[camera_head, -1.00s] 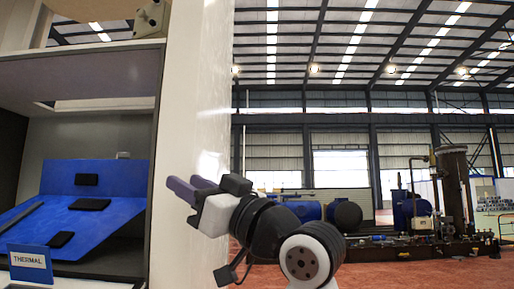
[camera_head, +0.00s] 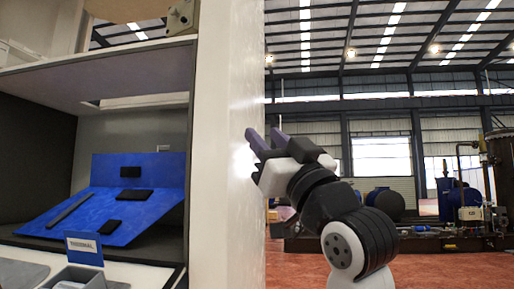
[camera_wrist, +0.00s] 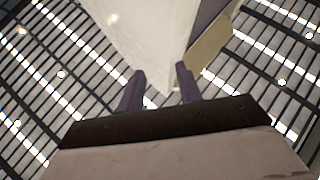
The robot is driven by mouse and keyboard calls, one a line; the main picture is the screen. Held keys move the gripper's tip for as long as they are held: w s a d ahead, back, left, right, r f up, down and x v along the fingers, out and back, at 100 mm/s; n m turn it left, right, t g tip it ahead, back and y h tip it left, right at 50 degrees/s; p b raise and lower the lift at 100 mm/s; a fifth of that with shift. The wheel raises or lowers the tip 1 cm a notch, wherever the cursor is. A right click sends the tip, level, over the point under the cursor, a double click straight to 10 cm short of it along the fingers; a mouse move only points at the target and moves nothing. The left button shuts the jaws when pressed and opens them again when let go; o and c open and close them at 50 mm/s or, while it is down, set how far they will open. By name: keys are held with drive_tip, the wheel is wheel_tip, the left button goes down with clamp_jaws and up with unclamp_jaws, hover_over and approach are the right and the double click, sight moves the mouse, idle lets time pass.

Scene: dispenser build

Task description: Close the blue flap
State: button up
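A blue sloped panel (camera_head: 113,205) with black pads on it lies inside the white cabinet at the left of the head view. An upright blue strip (camera_head: 161,167) runs behind its top edge; I cannot tell which blue part is the flap. My gripper (camera_head: 257,142) is right of the panel, with the cabinet's white side wall (camera_head: 229,215) between them in the picture. Its purple fingers point up and left. In the wrist view my gripper (camera_wrist: 160,69) has its fingers apart with nothing held. A pale cabinet corner (camera_wrist: 140,35) shows beyond them. The blue panel is not in the wrist view.
A blue-and-white label sign (camera_head: 84,247) stands in front of the panel, above a grey bin (camera_head: 82,278). A shelf (camera_head: 110,75) closes the bay above. Open hall floor (camera_head: 450,262) lies right of the cabinet, with machinery (camera_head: 465,200) far back.

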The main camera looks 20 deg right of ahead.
drive_tip(key=w+a+f+n+g+y+p, duration=0.1)
drive_tip(key=a+f+g, duration=0.1)
drive_tip(key=w+a+f+n+g+y, duration=0.1)
drive_tip(key=a+f+n+g+y, duration=0.1)
drive_tip(key=a+f+n+g+y+p, duration=0.1)
drive_tip(key=a+g, duration=0.2)
drive_tip(key=shift+w+f+n+y+p, duration=0.3)
drive_tip(key=shift+w+f+y+p, duration=0.05)
drive_tip(key=shift+w+f+y, duration=0.05)
drive_tip(key=n+g+y+p, duration=0.2)
drive_tip(key=n+g, duration=0.3)
drive_tip(key=g, duration=0.4)
approach(92, 252)
wheel_tip(92, 252, up, 3)
drive_tip(key=s+d, duration=0.1)
drive_tip(key=d, duration=0.2)
drive_tip(key=p+x, duration=0.4)
drive_tip(key=x, duration=0.9)
drive_tip(key=shift+a+f+p, duration=0.1)
drive_tip(key=shift+a+p, duration=0.15)
drive_tip(key=shift+p, duration=0.1)
drive_tip(key=shift+c, duration=0.2)
clamp_jaws()
